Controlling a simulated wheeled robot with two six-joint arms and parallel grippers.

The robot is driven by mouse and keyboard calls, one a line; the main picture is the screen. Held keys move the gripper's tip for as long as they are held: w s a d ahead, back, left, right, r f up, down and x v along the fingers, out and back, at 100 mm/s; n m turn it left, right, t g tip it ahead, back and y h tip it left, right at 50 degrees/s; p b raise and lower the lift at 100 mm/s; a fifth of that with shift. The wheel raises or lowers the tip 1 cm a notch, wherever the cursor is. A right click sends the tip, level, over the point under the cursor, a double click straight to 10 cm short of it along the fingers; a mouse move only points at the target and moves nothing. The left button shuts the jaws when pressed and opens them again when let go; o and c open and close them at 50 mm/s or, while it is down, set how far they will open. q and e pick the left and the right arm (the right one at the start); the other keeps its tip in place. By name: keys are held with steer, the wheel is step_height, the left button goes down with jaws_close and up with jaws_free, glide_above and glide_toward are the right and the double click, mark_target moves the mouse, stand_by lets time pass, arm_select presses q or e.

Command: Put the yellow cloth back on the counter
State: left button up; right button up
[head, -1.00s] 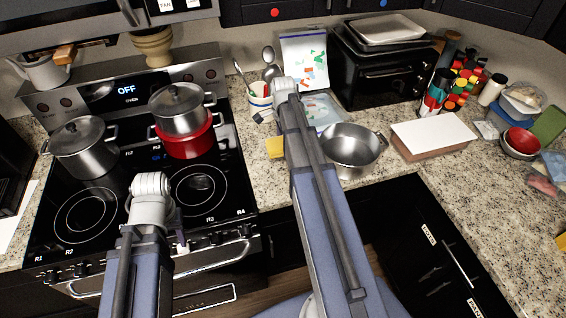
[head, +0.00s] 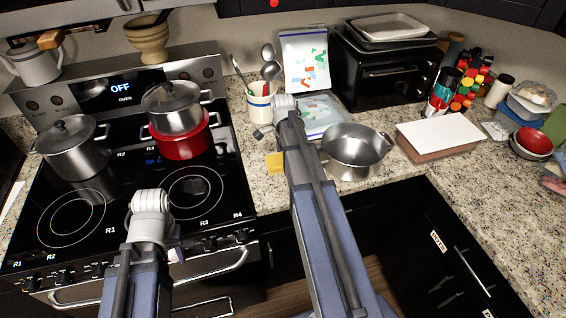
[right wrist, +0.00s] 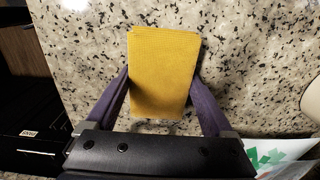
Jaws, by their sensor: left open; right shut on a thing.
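The yellow cloth (head: 274,163) shows beside my right forearm in the head view, over the counter (head: 235,168) between the stove and the large open pot. In the right wrist view the cloth (right wrist: 163,62) is a flat yellow rectangle between the two fingers of my right gripper (right wrist: 160,85), which is shut on it. Speckled counter lies behind it; I cannot tell if the cloth touches the counter. My left gripper (head: 176,246) is open and empty, in front of the stove, mostly hidden by its own wrist.
An open steel pot (head: 355,151) stands right of the cloth. A utensil crock (head: 260,101) and a bag with colored pieces (head: 304,62) stand behind. The stove (head: 120,212) holds lidded pots and a red pot (head: 182,138). A white-topped box (head: 440,135) stands farther right.

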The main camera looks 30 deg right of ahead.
steer(key=shift+f, duration=0.15)
steer(key=o, duration=0.9)
step_height(320, 180, up, 12)
steer(key=p, duration=1.2)
steer(key=shift+r, duration=0.25)
